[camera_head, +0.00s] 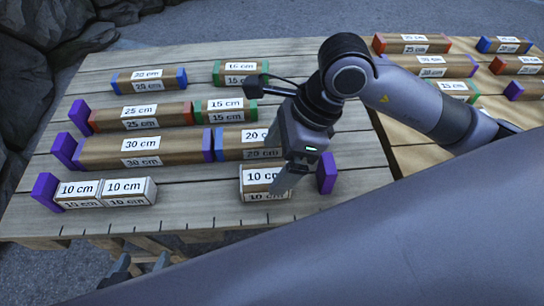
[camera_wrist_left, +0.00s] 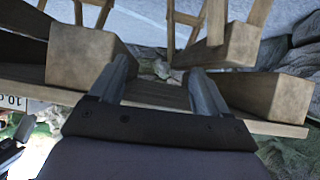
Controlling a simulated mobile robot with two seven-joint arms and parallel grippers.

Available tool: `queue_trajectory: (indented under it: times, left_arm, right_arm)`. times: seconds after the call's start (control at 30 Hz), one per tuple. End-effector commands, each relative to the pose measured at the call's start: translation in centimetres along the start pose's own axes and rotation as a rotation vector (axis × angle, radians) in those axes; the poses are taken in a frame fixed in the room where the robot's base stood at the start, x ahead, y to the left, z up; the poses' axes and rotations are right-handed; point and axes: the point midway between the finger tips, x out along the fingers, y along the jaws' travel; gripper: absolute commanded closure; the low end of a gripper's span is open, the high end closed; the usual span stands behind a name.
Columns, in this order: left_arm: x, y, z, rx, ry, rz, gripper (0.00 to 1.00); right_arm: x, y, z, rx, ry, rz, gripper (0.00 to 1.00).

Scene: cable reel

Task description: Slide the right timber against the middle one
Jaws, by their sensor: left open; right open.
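In the head view, the right timber (camera_head: 256,176) is a short 10 cm block near the table's front edge. A wide gap separates it from the middle timber (camera_head: 129,187), which looks to touch the left timber (camera_head: 78,188). A purple block (camera_head: 44,190) stands at the left timber's outer end. My right gripper (camera_head: 277,171) is open at the right timber's right part, with one finger in front of it; the other finger is largely hidden. My left gripper (camera_head: 141,262) is open and empty, beyond the table's front edge. Its fingers also show in the left wrist view (camera_wrist_left: 160,85).
Another purple block (camera_head: 326,173) stands just right of my right gripper. Behind lies a row with a 30 cm timber (camera_head: 140,150) and a 20 cm timber (camera_head: 235,145). The tabletop between the middle and right timbers is clear.

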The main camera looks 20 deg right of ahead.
Motion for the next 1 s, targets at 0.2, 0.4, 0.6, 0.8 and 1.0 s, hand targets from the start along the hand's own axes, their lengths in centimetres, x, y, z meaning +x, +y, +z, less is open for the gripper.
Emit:
queue_trajectory:
  times: [0.2,0.4,0.6,0.8,1.0]
  left_arm:
    - [0.1,0.2,0.1,-0.001,0.001,0.004,0.23]
    - [0.1,0.2,0.0,-0.004,0.003,0.003,0.23]
    - [0.3,0.2,0.2,-0.007,0.007,0.002,0.23]
    - [0.4,0.4,-0.2,-0.001,0.025,0.005,0.23]
    - [0.6,0.7,-0.6,0.006,0.034,0.013,0.23]
  right_arm:
    - [-0.1,-0.5,-0.5,-0.007,0.025,-0.026,0.06]
    - [-0.1,-0.5,-0.4,-0.006,0.023,-0.024,0.06]
    - [1.4,-0.4,-0.5,-0.006,0.023,-0.02,0.06]
    - [4.5,-0.5,-0.6,-0.004,0.023,-0.019,0.06]
    - [6.6,-0.6,-0.6,-0.005,0.022,-0.021,0.06]
